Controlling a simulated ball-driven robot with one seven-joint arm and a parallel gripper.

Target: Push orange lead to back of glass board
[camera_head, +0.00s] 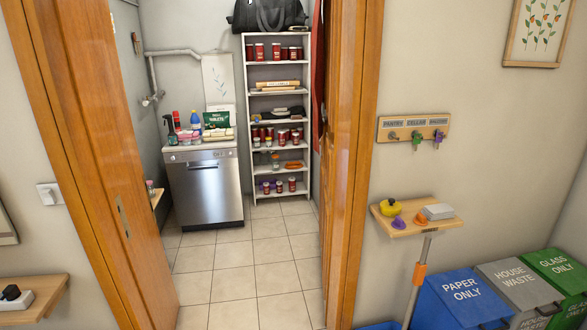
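An orange ring-like thing (293,165), likely the orange lead, lies toward the right of a board of the white shelf unit (247,110), seen through the doorway. A small clear thing that looks like a glass (275,160) stands to its left on the same board (262,173); this may be the glass board. It is too small to tell how far the orange thing sits from the board's front edge. My gripper is not in view.
The doorway lies between a wooden door (105,130) and a wooden frame (352,150). The tiled floor (238,270) inside is clear. A dishwasher (206,190) stands left of the shelves. A small wall shelf (440,226) and bins (462,298) are at the right.

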